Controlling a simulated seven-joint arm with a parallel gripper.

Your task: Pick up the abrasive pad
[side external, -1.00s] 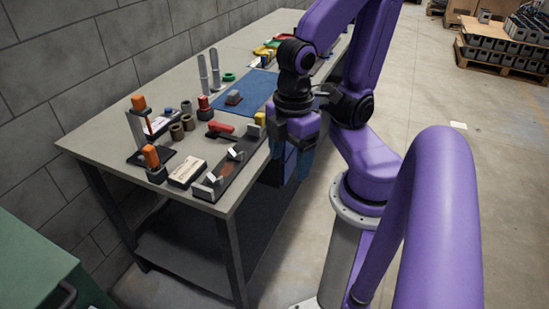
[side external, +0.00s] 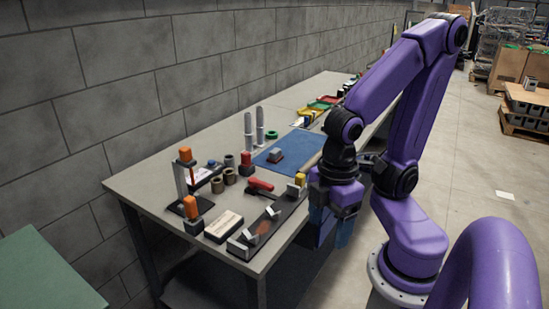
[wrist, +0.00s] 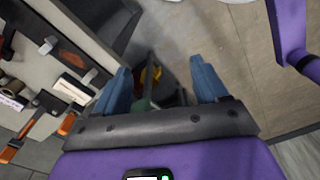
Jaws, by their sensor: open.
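I cannot tell for sure which thing is the abrasive pad. A small grey block (side external: 276,155) lies on the blue mat (side external: 295,149). A flat block with a pale top (side external: 224,226) lies near the table's front edge; what looks like the same block shows at the left of the wrist view (wrist: 73,88). My gripper (side external: 331,232) hangs beside the table's right edge, pointing down, away from both blocks. In the wrist view my gripper (wrist: 162,80) has its two blue fingers spread apart with nothing held between them.
The table (side external: 155,190) stands along a block wall. A dark tray (side external: 270,228) runs near its right edge. A red-handled tool (side external: 260,186), orange-topped stands (side external: 193,207), brown rings (side external: 217,186) and grey upright pieces (side external: 248,130) crowd the front half.

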